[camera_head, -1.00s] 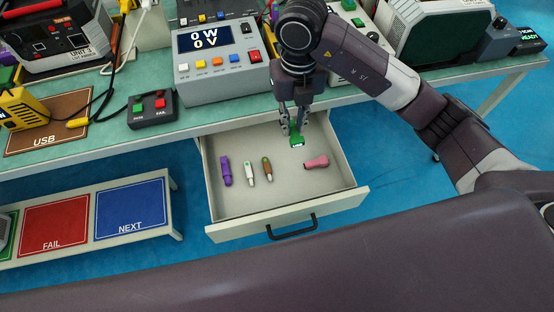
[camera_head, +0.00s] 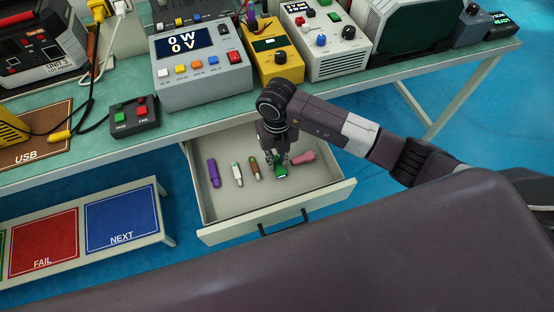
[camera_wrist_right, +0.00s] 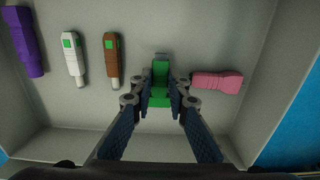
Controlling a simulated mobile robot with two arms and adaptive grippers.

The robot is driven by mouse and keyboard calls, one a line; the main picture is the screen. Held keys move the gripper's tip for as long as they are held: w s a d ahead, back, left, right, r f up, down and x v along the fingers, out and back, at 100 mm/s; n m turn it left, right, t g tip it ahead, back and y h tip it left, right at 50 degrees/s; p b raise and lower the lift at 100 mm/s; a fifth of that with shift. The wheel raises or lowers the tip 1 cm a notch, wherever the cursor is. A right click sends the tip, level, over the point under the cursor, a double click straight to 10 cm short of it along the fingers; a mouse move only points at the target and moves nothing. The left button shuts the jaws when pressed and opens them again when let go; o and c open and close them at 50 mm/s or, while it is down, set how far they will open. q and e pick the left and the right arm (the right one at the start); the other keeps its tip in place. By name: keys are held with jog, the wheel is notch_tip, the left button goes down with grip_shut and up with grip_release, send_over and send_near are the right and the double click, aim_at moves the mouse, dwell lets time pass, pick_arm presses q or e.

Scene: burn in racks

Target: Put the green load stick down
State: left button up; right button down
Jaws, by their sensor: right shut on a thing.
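The green load stick (camera_head: 281,172) is between the fingertips of my right gripper (camera_head: 279,160), inside the open drawer (camera_head: 228,209). In the right wrist view the green load stick (camera_wrist_right: 160,82) stands between both fingers of my right gripper (camera_wrist_right: 160,95), which is shut on it. It is at or just above the drawer floor; I cannot tell if it touches. A brown stick (camera_wrist_right: 114,58) lies to its left and a pink stick (camera_wrist_right: 216,82) to its right. My left gripper is not in view.
A white stick (camera_head: 237,174) and a purple stick (camera_head: 214,172) lie further left in the drawer. The drawer's front part is bare. The bench (camera_head: 190,119) with a grey meter (camera_head: 203,73) and yellow box (camera_head: 274,57) is behind the drawer.

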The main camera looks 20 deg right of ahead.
aim_at(277, 162)
jog(key=shift+f, duration=0.65)
jog(key=shift+f, duration=0.15)
jog(key=c, duration=1.9)
grip_release()
jog(key=shift+r, duration=0.3)
notch_tip(277, 162, up, 12)
jog(key=shift+f+b, duration=0.1)
jog(key=shift+b, duration=0.4)
